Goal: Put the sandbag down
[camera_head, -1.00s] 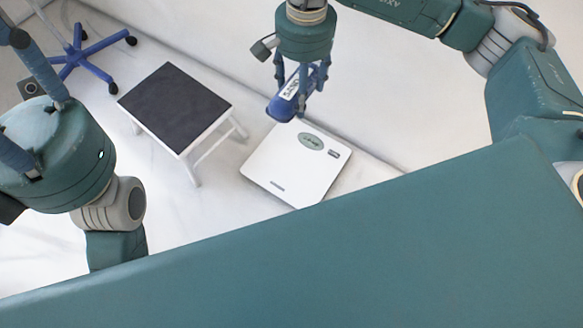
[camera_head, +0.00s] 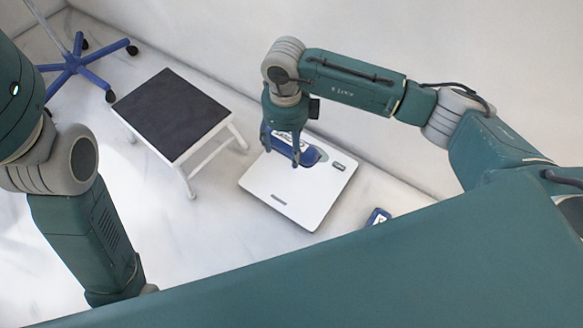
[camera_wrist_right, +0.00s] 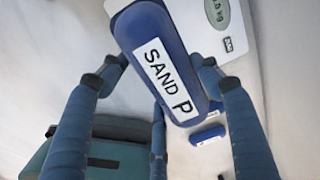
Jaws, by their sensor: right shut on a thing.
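The sandbag (camera_head: 311,155) is a blue, rounded pack with a white label. In the right wrist view the sandbag (camera_wrist_right: 160,60) shows the letters "SAND P". My right gripper (camera_head: 283,148) points down over the far part of the white scale and is shut on the sandbag. In the right wrist view the fingers of my right gripper (camera_wrist_right: 163,75) stand around the sandbag. The sandbag is over the scale and covers most of its oval display; I cannot tell whether it touches the plate. My left gripper is out of sight.
The white scale (camera_head: 285,195) lies on the pale floor. A step stool (camera_head: 172,112) with a dark top stands left of it. A second small blue labelled pack (camera_head: 378,216) lies on the floor to the right. A blue wheeled base (camera_head: 76,66) is at the far left.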

